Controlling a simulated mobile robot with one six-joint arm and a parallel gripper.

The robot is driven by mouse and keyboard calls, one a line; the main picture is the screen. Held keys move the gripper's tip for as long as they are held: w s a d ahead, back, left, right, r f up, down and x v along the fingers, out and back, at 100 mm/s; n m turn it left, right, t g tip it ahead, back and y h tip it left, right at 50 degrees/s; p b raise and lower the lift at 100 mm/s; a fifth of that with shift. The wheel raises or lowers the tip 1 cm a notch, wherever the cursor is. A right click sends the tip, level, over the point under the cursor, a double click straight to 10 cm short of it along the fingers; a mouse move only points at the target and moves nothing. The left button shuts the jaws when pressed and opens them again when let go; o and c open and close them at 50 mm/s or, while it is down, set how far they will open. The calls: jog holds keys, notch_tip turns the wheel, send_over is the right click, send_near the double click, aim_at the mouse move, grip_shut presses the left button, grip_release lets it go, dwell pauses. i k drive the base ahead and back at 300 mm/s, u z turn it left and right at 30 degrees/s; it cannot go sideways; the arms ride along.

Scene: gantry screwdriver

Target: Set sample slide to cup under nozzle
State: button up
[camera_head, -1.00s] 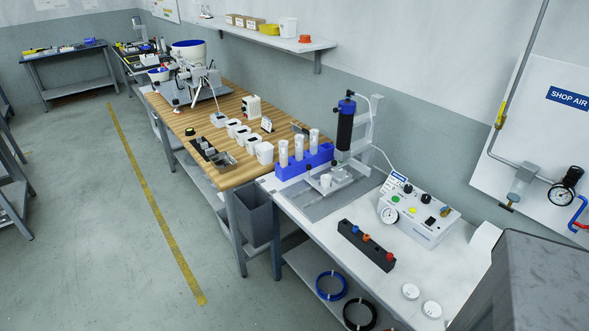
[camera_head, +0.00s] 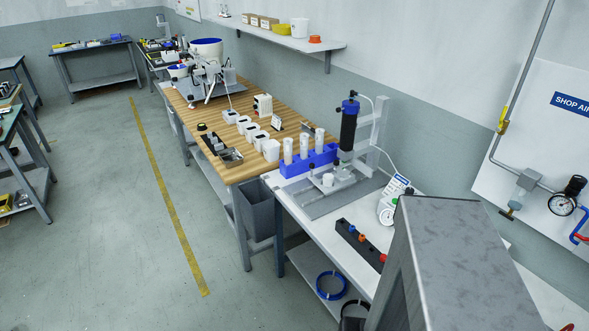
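The dispensing stand stands on the grey-white bench, with a black syringe barrel (camera_head: 348,130) held upright on a grey post. A pale nozzle area (camera_head: 344,157) shows at the barrel's lower end; the tip is too small to make out. Below it is a light slide fixture (camera_head: 338,184) on a grey plate. A small white cup (camera_head: 328,180) is at the fixture's front left, apart from the nozzle and not directly below it. The slide's exact position is too small to tell. My gripper is not in view.
A blue rack (camera_head: 311,160) with white tubes stands left of the stand. A control box with a gauge (camera_head: 386,215) is partly hidden by a large grey boxy shape in the right foreground. A black strip (camera_head: 358,242) lies on the bench.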

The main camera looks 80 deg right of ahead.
aim_at(342, 179)
jog(key=z, duration=0.5)
jog(key=k, duration=0.2)
jog(key=u, duration=3.35)
jog(key=k, duration=0.4)
jog(key=u, duration=0.15)
